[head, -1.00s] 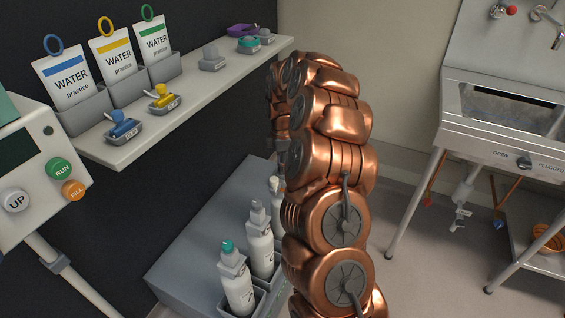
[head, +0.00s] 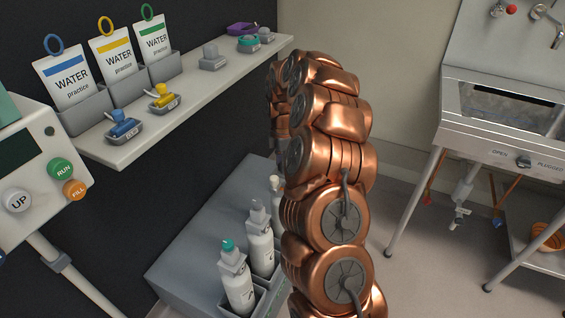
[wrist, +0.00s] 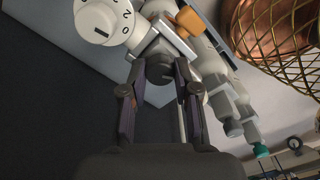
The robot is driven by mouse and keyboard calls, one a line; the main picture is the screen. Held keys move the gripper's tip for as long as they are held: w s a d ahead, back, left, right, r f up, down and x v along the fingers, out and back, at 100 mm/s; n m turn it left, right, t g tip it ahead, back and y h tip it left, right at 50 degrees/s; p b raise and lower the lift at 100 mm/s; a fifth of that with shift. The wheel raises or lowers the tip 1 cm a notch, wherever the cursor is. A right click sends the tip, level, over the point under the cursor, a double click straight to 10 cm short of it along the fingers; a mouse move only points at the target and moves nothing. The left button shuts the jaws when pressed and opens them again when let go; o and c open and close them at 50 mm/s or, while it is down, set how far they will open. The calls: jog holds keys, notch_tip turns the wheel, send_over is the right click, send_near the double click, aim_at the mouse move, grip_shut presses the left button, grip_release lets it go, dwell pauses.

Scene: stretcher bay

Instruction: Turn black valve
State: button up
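In the wrist view, a dark, rounded knob-like piece (wrist: 158,72), which looks like the black valve, sits between the fingers of my gripper (wrist: 158,84). White parts (wrist: 147,38) stand just beyond it. The fingers are apart, one on each side of the dark piece. I cannot tell whether they touch it. A white dial (wrist: 98,20) with black marks is at the upper left, and an orange cap (wrist: 190,18) is to the right. In the head view my copper arm hides the gripper and the dark piece.
A shelf (head: 110,155) with water pouches and small valves runs along the dark wall. White bottles (head: 238,290) stand low beside my arm. A steel sink (head: 500,145) with a dark drain knob (head: 524,161) is at the right. A control panel (head: 40,140) is at the left.

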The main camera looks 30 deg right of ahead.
jog(key=o, duration=0.4)
notch_tip(320, 180, up, 12)
dwell(0.7)
dwell(0.5)
